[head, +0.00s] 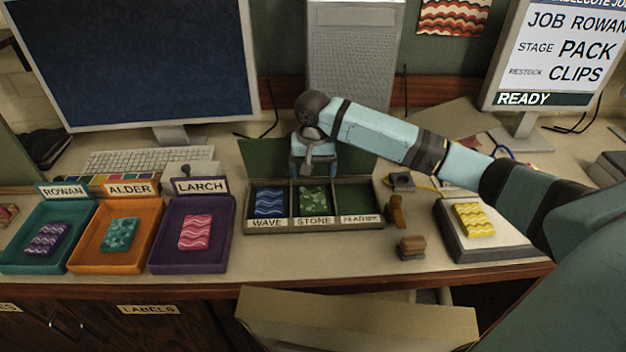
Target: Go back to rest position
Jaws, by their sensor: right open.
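My right arm reaches in from the right, and my right gripper (312,172) points down over the green sample box (315,226). It is open, above and behind the middle compartment; whether it touches anything is hard to tell. The box has compartments labelled WAVE, STONE and FEATHER. A blue wavy piece (269,202) lies in WAVE and a green spotted piece (313,200) in STONE. FEATHER looks empty. My left gripper is not in view.
Teal ROWAN (15,258), orange ALDER (85,262) and purple LARCH (165,260) trays each hold a patterned piece. A yellow piece (474,219) lies on a grey-topped block (455,240). A brown block (411,247) stands nearby. An open drawer (350,310) juts out below. A monitor (560,55) reads PACK.

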